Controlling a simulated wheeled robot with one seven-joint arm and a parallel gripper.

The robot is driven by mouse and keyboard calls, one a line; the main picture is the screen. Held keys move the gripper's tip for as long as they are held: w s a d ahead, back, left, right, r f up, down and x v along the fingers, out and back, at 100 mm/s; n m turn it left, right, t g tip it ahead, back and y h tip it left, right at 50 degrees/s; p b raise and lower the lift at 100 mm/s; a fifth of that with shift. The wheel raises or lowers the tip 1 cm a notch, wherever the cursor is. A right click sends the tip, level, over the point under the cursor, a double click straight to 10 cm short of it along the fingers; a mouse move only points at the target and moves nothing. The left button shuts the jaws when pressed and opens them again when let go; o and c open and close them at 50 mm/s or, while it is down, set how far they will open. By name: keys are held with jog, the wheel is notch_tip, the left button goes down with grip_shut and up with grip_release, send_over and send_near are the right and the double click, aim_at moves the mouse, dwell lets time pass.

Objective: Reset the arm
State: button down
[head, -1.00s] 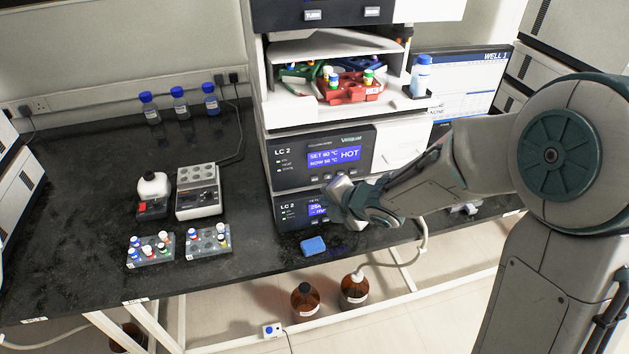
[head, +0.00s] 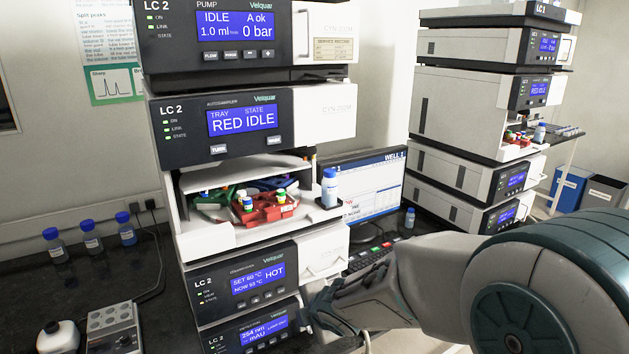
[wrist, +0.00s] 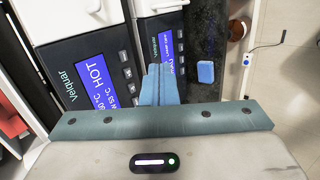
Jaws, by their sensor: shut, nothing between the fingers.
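My gripper (head: 312,308) is in front of the lower LC 2 modules in the head view, with my arm reaching in from the right. I cannot tell from the pictures how far the fingers are from these fronts. The oven front (head: 243,280) also shows in the head view, reading SET 60 and NOW 53.
The open autosampler holds a red tray (head: 267,208) with vials. A bottle (head: 329,187) stands on a ledge beside it. A blue block (wrist: 206,72) lies on the dark bench (wrist: 208,30). A monitor (head: 372,190) and a second stack (head: 470,110) stand to the right.

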jog(key=s+d+r+m+h, duration=0.3)
jog(key=d+r+m, duration=0.1)
jog(key=d+m, duration=0.4)
jog(key=s+d+r+m+g, duration=0.1)
jog(key=s+d+m+g, duration=0.1)
jog(key=s+d+m, duration=0.2)
jog(key=s+d+r+m+g, duration=0.1)
jog(key=s+d+m, duration=0.4)
jog(key=s+m, duration=0.6)
jog(key=shift+s+r+g+h, duration=0.35)
jog(key=shift+s+g, duration=0.45)
jog(key=shift+s, duration=0.25)
jog(key=shift+d, duration=0.1)
